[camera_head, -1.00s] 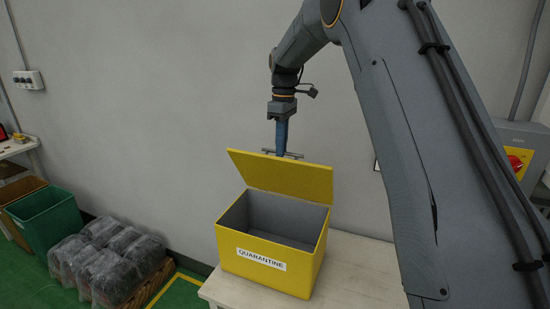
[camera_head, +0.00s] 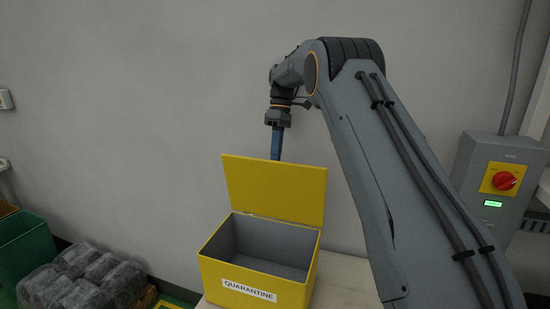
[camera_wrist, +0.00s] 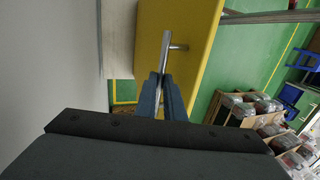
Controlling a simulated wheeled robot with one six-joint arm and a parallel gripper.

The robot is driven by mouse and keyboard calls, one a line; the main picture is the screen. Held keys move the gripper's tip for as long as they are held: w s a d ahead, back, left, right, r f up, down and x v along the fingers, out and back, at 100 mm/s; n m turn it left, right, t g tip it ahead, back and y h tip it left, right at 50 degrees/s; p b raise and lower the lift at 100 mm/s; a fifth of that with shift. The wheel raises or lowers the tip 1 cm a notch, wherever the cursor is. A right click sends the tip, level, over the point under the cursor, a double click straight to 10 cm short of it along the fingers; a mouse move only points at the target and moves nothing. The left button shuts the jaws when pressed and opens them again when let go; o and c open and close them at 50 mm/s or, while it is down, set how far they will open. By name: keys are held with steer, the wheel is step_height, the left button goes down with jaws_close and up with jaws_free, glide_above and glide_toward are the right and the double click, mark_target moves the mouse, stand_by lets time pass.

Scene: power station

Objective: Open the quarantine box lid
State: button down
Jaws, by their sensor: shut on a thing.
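The yellow quarantine box (camera_head: 213,268) stands on a pale table against the wall, with a white "QUARANTINE" label on its front. Its lid (camera_head: 275,190) is raised to about upright along the back edge, and the grey inside of the box shows empty. My gripper (camera_head: 276,157) is behind the lid's top edge, its fingertips hidden there in the head view. In the wrist view my gripper (camera_wrist: 162,84) is shut on the metal bar handle (camera_wrist: 166,50) of the lid, whose yellow face (camera_wrist: 190,60) lies beside it.
A grey switch cabinet (camera_head: 482,215) with a red knob is on the right. A green bin (camera_head: 25,250) and wrapped bundles (camera_head: 85,275) stand on the floor at left. The wall is close behind the box. Shelving with packages (camera_wrist: 245,110) shows in the wrist view.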

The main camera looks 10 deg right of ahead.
steer(key=shift+f, duration=0.35)
steer(key=c, duration=1.8)
jaws_free()
steer(key=shift+w, duration=0.1)
steer(key=shift+c, duration=0.2)
step_height(320, 180, up, 10)
steer(key=b, duration=0.3)
steer(key=shift+r+b, duration=0.15)
steer(key=shift+b, duration=0.25)
